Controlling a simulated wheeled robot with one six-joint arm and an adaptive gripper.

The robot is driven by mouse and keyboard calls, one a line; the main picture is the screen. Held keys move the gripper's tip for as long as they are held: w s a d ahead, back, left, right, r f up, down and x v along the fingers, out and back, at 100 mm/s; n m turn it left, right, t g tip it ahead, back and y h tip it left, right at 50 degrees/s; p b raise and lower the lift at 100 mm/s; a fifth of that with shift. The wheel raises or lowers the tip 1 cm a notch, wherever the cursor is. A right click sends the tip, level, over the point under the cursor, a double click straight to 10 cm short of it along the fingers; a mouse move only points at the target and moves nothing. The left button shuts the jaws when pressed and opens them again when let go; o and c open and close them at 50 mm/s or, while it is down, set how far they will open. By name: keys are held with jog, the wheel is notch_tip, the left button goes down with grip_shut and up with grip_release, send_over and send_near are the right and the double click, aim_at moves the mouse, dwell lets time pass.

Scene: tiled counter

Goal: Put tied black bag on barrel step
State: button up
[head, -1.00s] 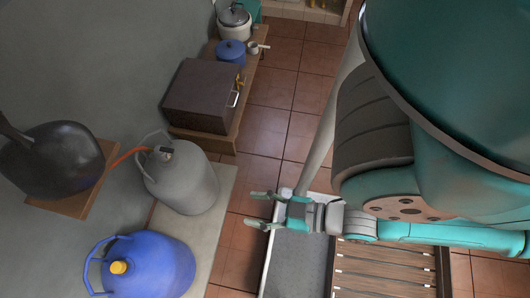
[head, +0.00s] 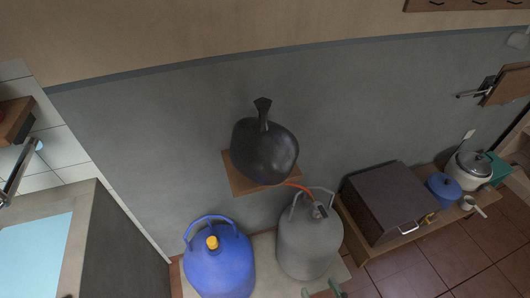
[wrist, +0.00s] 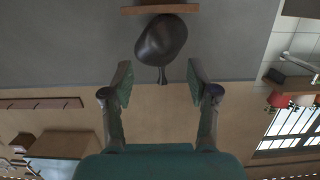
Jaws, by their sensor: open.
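The tied black bag (head: 266,150) sits knot up on a small wooden shelf (head: 240,182) against the grey wall. In the wrist view the bag (wrist: 161,40) appears upside down, beyond and between my fingertips, with its knot towards me. My gripper (wrist: 160,82) is open and empty, apart from the bag. In the head view only the tips of my gripper (head: 322,291) show at the bottom edge. The pale barrel step (head: 263,255) lies below the shelf and bears a blue barrel (head: 219,265) and a grey barrel (head: 309,245).
An orange hose (head: 298,186) runs from near the bag to the grey barrel's top. A dark brown box (head: 385,200), a blue pot (head: 443,187) and a cooker (head: 470,168) stand on a low bench at right. A counter with a sink (head: 35,250) is at left.

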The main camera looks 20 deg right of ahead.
jog(key=w+r+t, duration=0.1)
jog(key=w+r, duration=0.2)
jog(key=w, duration=0.5)
jog(key=w+r, duration=0.2)
jog(key=w, duration=0.6)
jog(key=t, duration=0.1)
send_near(264, 115)
jog(key=w, duration=0.4)
jog(key=w+f, duration=0.1)
jog(key=w, duration=0.1)
jog(key=shift+w+r, duration=0.15)
jog(key=shift+w, duration=1.15)
jog(key=shift+w+r, duration=0.15)
jog(key=shift+w, duration=1.2)
grip_shut()
jog(key=shift+r, duration=0.15)
